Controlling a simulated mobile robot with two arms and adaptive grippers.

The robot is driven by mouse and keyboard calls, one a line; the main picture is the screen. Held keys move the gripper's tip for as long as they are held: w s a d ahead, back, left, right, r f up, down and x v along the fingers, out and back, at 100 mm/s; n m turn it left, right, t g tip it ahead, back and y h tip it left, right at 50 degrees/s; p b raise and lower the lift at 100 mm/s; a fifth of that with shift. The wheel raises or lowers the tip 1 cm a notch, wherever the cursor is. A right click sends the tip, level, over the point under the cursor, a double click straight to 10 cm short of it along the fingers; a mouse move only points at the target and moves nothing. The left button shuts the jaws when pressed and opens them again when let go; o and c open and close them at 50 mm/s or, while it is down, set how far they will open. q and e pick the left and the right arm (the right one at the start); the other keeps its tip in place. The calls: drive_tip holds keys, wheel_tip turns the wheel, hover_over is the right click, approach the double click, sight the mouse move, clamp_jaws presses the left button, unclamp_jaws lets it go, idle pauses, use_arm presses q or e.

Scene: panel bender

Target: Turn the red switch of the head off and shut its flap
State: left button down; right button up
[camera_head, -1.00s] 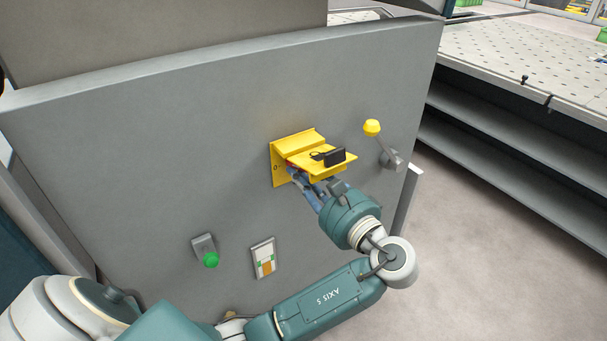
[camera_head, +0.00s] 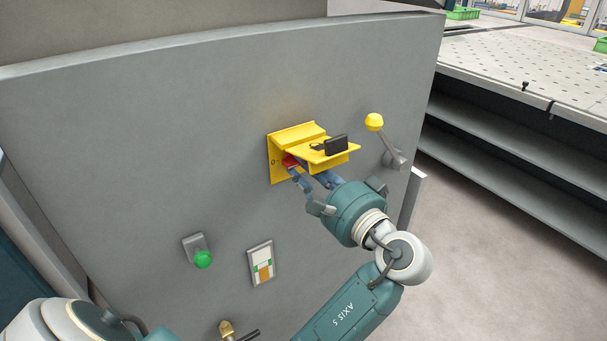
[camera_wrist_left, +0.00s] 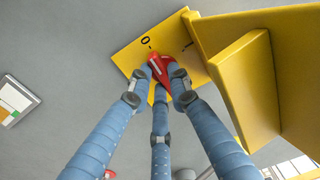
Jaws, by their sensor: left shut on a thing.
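The red switch (camera_head: 290,161) sits on a yellow plate on the grey panel, under the yellow flap (camera_head: 343,154). The flap stands open, sticking out from the panel, with a black padlock-like piece (camera_head: 336,146) on top. My left gripper (camera_head: 298,174) reaches in from below the flap, its blue fingers closed around the switch. In the left wrist view the fingertips (camera_wrist_left: 161,84) hold the red switch (camera_wrist_left: 160,66), whose upper end lies near the "0" mark (camera_wrist_left: 146,41). The flap (camera_wrist_left: 252,90) is to the right of the fingers there. My right gripper is not in view.
A yellow-knobbed lever (camera_head: 374,122) stands right of the flap. A perforated table (camera_head: 520,66) with shelves is at right; the floor between is clear.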

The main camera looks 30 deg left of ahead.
use_arm(q)
drive_tip(key=shift+f, duration=0.15)
idle(0.3)
drive_tip(key=c, duration=1.6)
unclamp_jaws()
drive_tip(key=shift+d, duration=0.1)
